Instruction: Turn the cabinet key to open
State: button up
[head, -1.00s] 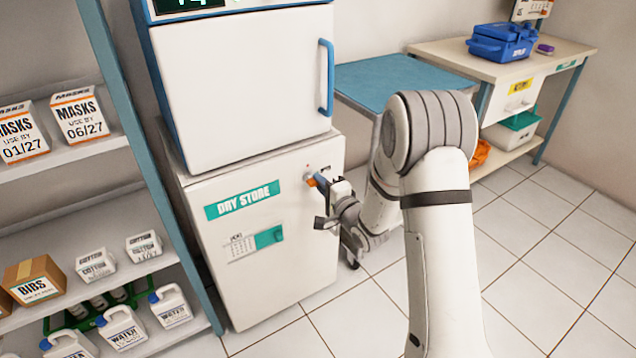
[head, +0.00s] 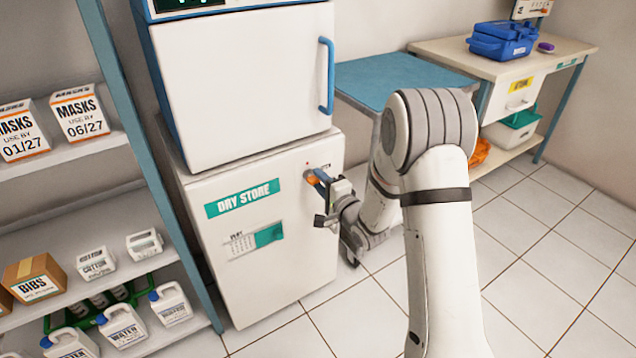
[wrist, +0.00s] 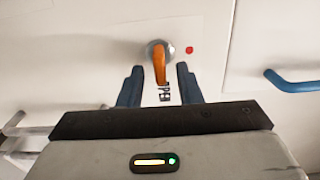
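The orange key (wrist: 159,66) sits in a round silver lock on the white cabinet (head: 290,255) labelled "DRY STORE". In the wrist view its handle points down, slightly tilted, towards partly covered lettering that seems to read "OPEN" (wrist: 166,95). A red dot (wrist: 189,50) is right of the lock. My gripper (wrist: 158,76) is open, with one dark blue finger on each side of the key and a visible gap on both sides. In the head view the key (head: 311,179) shows at the cabinet's upper right, partly covered by my gripper. The cabinet door looks shut.
A white unit with a blue handle (head: 326,76) stands on top of the cabinet. A shelf with mask boxes (head: 80,115) and water jugs is at the left. A blue-topped table (head: 390,80) and a bench with a blue case (head: 502,42) are behind right. Floor at right is clear.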

jog(key=p+v, duration=0.1)
jog(key=v, duration=0.7)
jog(key=shift+w, duration=0.15)
jog(key=s+d+r+n+g+h+p, duration=0.25)
jog(key=d+r+h+p, duration=0.35)
jog(key=r, duration=0.4)
jog(key=s+d+r+n+g+h+p, duration=0.2)
jog(key=s+d+r+n+h+p, duration=0.15)
jog(key=r+p, duration=0.65)
jog(key=s+d+r+n+g+p, duration=0.1)
jog(key=s+r+g+p, duration=0.3)
jog(key=s+r, duration=0.4)
jog(key=s+d+r+n+g+p, duration=0.2)
jog(key=s+r+n+g+p, duration=0.2)
jog(key=s+r, duration=0.5)
jog(key=s+p, duration=0.2)
jog(key=s, duration=0.3)
jog(key=shift+s, duration=0.4)
